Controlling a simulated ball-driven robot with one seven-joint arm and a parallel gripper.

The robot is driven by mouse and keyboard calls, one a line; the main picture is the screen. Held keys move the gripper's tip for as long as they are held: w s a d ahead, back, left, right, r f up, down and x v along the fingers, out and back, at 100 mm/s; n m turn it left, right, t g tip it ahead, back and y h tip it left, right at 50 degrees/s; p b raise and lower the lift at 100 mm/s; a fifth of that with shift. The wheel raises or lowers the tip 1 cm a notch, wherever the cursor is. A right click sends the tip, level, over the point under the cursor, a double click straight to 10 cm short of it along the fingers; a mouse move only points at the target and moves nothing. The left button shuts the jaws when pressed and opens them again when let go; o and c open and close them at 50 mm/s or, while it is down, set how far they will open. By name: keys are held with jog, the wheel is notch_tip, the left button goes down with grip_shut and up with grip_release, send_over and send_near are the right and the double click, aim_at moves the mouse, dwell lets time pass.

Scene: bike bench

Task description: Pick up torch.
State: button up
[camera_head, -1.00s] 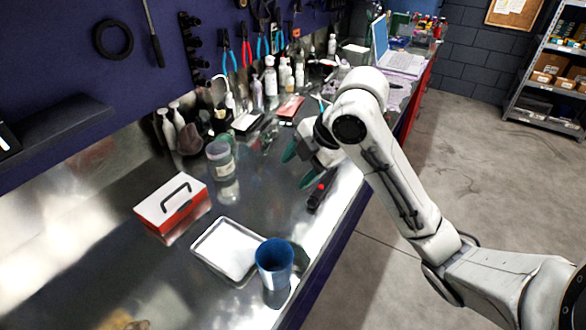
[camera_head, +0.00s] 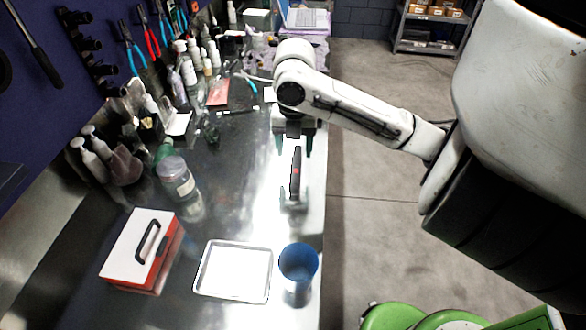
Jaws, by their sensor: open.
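The torch (camera_head: 296,175) is a slim black cylinder with a red spot on its side. It lies on the shiny metal bench top near the front edge, pointing toward the camera. My gripper (camera_head: 295,145) is at the far end of the torch, with its green-tipped fingers apart. In the picture one finger shows on each side of the torch's far end. The gap is empty of any grip, and I cannot tell how high the fingers are above the bench.
A blue cup (camera_head: 298,262) and a white tray (camera_head: 234,270) stand nearer the camera. A red and white box (camera_head: 142,250) and a lidded jar (camera_head: 176,178) are to the left. Bottles and tools line the wall side. The bench around the torch is clear.

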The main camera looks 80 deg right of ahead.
aim_at(296, 165)
jog(key=shift+s+f+p, duration=0.2)
jog(key=shift+f+p, duration=0.3)
jog(key=shift+f, duration=2.55)
grip_shut()
